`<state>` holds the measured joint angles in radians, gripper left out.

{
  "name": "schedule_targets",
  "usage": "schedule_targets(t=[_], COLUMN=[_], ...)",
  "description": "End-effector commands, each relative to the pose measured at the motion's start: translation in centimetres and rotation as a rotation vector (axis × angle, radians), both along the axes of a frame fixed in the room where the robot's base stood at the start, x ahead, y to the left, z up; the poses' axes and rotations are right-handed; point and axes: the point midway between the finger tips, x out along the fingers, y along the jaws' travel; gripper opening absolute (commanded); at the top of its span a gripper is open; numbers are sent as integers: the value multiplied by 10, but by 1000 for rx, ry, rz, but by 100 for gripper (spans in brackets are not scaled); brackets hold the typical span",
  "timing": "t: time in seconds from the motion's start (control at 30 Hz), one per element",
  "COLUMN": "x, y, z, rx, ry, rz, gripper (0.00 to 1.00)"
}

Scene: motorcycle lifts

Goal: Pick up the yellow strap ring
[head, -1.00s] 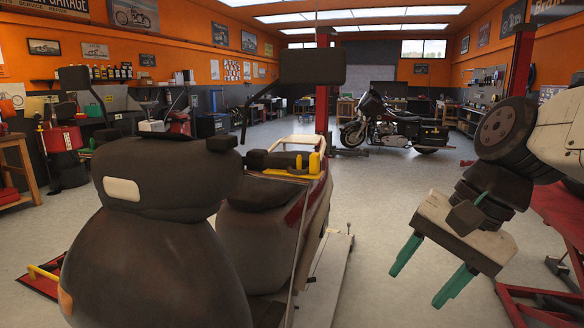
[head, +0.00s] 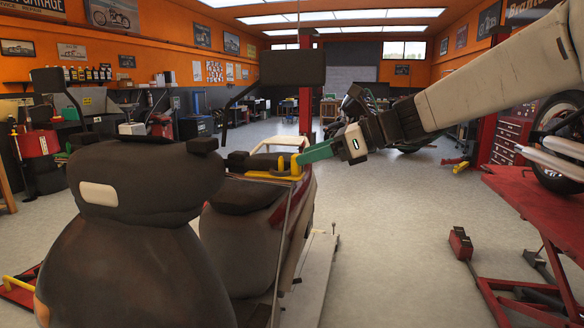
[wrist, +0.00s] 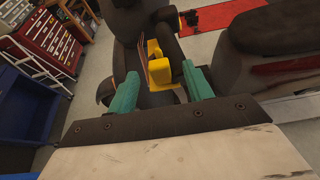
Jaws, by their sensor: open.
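The yellow strap ring (head: 296,166) is at the dark-seated motorcycle near the middle of the head view, beside the seat. In the wrist view the yellow piece (wrist: 156,66) shows between my two green fingers. My gripper (head: 306,157) reaches in from the right, its fingertips close to the ring; it also shows in the wrist view (wrist: 161,76). The fingers are apart, with a gap around the yellow piece. I cannot tell whether either finger touches it.
The near motorcycle's large dark seat and top box (head: 140,215) fill the left foreground. A black mirror-like panel (head: 292,68) stands above the ring. A red lift (head: 530,210) with another motorcycle is at right. The floor between is mostly clear.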

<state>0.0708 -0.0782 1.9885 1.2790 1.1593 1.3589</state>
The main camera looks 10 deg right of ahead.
Motion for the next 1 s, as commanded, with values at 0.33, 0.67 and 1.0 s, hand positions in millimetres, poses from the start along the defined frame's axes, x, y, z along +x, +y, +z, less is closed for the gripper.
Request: schedule_targets(t=[0.33, 0.67, 1.0], x=[6, 5, 6], y=[15, 15, 15], z=[-7, -6, 0], rx=[-2, -2, -2], ry=[-1, -2, -4], rz=[1, 1, 1], gripper=[51, 1, 1])
